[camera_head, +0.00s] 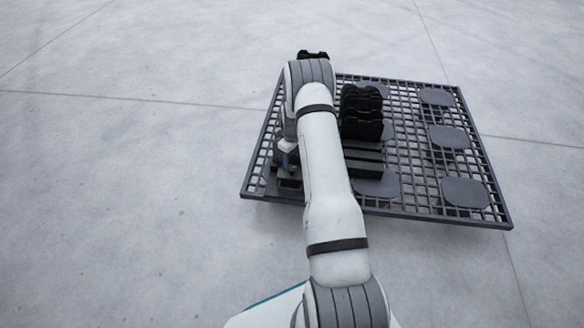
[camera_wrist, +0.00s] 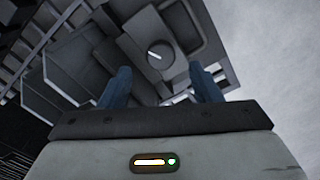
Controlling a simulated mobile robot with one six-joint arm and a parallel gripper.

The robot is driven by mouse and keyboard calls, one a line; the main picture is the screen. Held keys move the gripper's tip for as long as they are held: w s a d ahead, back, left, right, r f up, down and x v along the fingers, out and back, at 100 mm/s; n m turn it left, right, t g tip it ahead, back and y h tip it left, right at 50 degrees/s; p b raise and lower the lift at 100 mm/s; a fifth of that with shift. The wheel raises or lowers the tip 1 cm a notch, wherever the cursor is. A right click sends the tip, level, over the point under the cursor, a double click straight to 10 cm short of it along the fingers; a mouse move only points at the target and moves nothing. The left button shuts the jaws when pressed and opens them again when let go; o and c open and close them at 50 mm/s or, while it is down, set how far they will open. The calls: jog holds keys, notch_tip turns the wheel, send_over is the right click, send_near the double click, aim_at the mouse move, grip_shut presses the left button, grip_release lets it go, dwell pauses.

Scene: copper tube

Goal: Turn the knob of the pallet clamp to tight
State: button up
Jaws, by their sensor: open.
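The clamp's knob (camera_wrist: 155,52) shows in the wrist view as a round grey disc with a short white line slanting from upper left to lower right. It sits on the dark clamp body (camera_wrist: 75,75). My gripper (camera_wrist: 160,70) is open, with one blue-grey finger on each side of the knob's near side. I see no clear contact, and cannot tell how deep the fingertips reach. In the head view the clamp (camera_head: 290,183) is at the pallet's near left corner, and my arm hides much of this area. No tight or loose marking is readable.
The dark grid pallet (camera_head: 412,128) has several grey pads on it. A stack of black parts (camera_head: 361,112) stands just right of my arm, with dark bars (camera_head: 364,158) in front. The pale floor around the pallet is clear.

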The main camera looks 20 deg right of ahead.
aim_at(292, 168)
notch_tip(292, 168, down, 5)
jog(key=shift+b, duration=0.75)
